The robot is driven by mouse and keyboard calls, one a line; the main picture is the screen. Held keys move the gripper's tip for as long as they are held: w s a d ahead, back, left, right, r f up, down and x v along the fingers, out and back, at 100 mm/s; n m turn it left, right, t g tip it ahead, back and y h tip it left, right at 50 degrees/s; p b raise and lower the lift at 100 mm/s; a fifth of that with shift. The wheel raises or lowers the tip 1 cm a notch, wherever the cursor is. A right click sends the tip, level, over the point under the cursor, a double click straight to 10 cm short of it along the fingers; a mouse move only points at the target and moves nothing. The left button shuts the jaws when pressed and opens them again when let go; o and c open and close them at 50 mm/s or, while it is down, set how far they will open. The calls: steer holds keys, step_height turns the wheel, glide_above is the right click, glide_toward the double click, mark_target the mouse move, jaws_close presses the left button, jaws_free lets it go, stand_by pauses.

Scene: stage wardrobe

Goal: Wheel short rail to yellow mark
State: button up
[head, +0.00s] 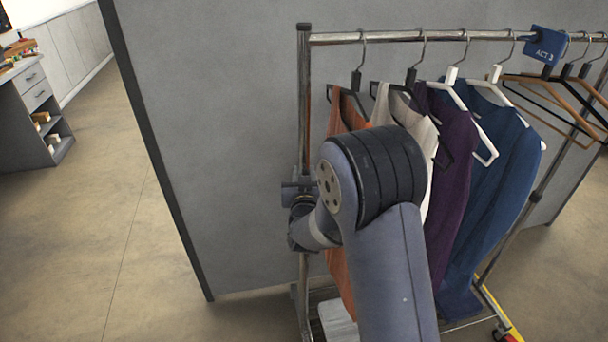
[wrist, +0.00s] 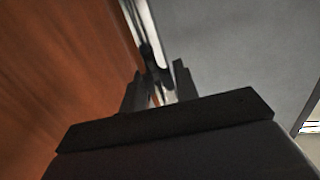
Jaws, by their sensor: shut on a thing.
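The short rail (head: 304,110) is a chrome garment rack with clothes on hangers; its left upright stands just in front of a grey panel. My gripper (head: 301,190) is at that upright about mid-height, its jaws partly hidden by my arm. In the wrist view my gripper (wrist: 158,88) is shut on the chrome upright (wrist: 146,28), beside orange cloth. A yellow strip (head: 488,298) shows low at the right, by the rack's foot; I cannot tell whether it is the yellow mark.
Orange, cream, purple and blue garments (head: 508,160) hang on the rail, with empty hangers (head: 560,115) and a blue "ACT 3" tag (head: 547,47) farther right. The grey panel (head: 220,130) stands close behind. A drawer desk (head: 35,110) is far left. The floor (head: 75,235) at left is clear.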

jaws_close()
steer(key=d+b, duration=0.1)
steer(key=d, duration=0.1)
steer(key=d+b, duration=0.2)
steer(key=shift+w, duration=0.4)
steer(key=o, duration=1.1)
jaws_free()
steer(key=shift+a, duration=0.15)
steer(key=shift+c, duration=0.2)
steer(key=shift+s, duration=0.1)
steer(key=s+b, duration=0.3)
steer(key=s, duration=0.7)
steer(key=shift+s, duration=0.35)
